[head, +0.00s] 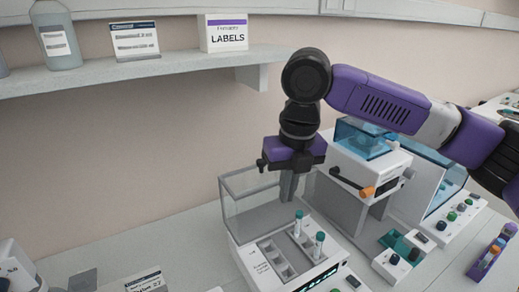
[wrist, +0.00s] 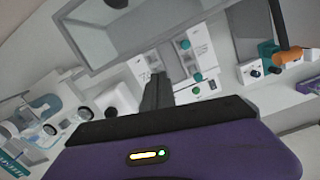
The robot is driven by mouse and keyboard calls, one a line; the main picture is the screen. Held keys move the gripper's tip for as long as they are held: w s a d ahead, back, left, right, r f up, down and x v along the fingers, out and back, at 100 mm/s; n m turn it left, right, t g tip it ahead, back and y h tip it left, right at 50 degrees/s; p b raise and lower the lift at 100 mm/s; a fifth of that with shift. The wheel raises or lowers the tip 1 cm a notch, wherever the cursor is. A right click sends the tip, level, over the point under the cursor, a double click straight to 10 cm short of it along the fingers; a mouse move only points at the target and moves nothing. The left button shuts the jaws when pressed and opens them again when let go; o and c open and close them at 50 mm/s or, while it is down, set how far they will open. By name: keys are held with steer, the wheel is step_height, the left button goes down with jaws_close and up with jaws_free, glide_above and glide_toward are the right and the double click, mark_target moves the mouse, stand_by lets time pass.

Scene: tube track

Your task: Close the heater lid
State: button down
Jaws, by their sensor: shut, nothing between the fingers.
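In the wrist view the lid's pale frame (wrist: 102,66) spans the top. My gripper (head: 288,192) points down at the right part of the lid, its fingers shut and empty. The fingers also show in the wrist view (wrist: 157,90). I cannot tell whether they touch the lid.
A white machine with a blue clear cover (head: 362,140) and an orange-tipped handle (head: 367,191) stands close on the right. A small box with a teal part (head: 402,247) is at the front right. A shelf (head: 140,68) with a bottle and label boxes hangs at the upper left.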

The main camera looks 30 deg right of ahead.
steer(key=w+a+r+m, duration=0.1)
steer(key=w+r+m, duration=0.1)
steer(key=m, duration=0.1)
steer(key=w+a+r+m+t, duration=0.1)
steer(key=w+r+m, duration=0.1)
steer(key=m, duration=0.2)
steer(key=w+a+r+m+p, duration=0.1)
steer(key=w+r+m, duration=0.1)
steer(key=r+m, duration=0.1)
steer(key=shift+w+m, duration=0.1)
steer(key=shift+m, duration=0.2)
steer(key=w+d+r+m+t+h+p, duration=0.1)
steer(key=w+d+r+m, duration=0.15)
steer(key=m, duration=1.05)
steer(key=w+d+r+m, duration=0.1)
steer(key=w+r+m, duration=0.15)
steer(key=m, duration=1.05)
steer(key=p+x, duration=0.1)
steer(key=x, duration=0.3)
steer(key=p+x, duration=0.1)
steer(key=x, duration=0.4)
steer(key=shift+s+f, duration=0.2)
